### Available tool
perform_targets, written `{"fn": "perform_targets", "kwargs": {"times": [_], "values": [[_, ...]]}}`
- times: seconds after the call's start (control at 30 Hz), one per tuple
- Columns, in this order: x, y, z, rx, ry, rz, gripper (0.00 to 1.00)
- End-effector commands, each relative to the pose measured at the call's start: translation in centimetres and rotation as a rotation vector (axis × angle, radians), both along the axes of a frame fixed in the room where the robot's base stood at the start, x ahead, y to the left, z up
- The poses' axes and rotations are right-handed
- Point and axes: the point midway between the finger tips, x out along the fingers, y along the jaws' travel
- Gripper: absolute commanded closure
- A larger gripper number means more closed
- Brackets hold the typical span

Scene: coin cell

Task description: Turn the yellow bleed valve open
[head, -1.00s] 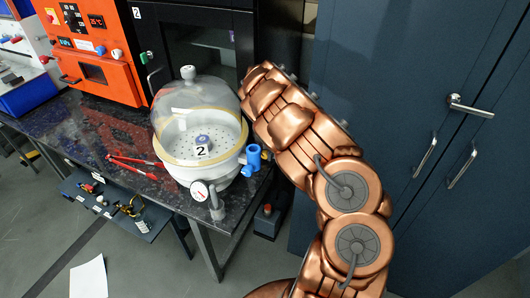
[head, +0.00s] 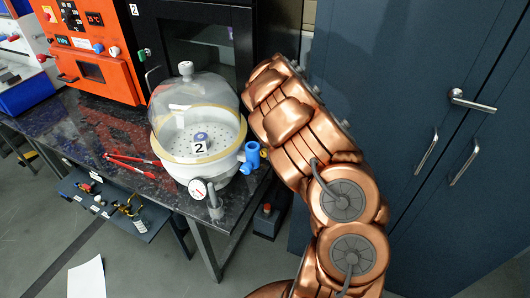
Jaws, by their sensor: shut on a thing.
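A clear-domed vacuum desiccator (head: 183,172) with a white base and a yellowish rim ring stands at the right end of the dark table. A round dial gauge (head: 198,189) and a grey fitting (head: 215,202) are at its front, and a blue valve (head: 250,157) is at its right. I cannot make out a yellow bleed valve on it. My copper arm rises on the right, its upper end just right of the dome. My gripper is not visible; the far end of the arm is hidden.
Red tongs (head: 131,159) lie on the dark table (head: 95,150) left of the desiccator. An orange machine (head: 97,52) and a black cabinet (head: 196,45) stand behind. Blue cupboards (head: 400,75) stand close on the right. A low shelf (head: 140,230) holds small parts, one yellowish.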

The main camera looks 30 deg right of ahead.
Motion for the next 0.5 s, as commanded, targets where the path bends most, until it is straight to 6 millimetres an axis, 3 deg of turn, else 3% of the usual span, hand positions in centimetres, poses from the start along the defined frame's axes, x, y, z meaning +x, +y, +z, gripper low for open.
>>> {"fn": "perform_targets", "kwargs": {"times": [0.33, 0.37, 0.5], "values": [[0.0, 0.07, -0.01, 0.005, -0.007, 0.001, 1.0], [0.0, 0.07, -0.01, 0.005, -0.007, 0.001, 0.68], [-0.02, 0.01, 0.0, 0.005, -0.008, 0.0, 0.53]]}}
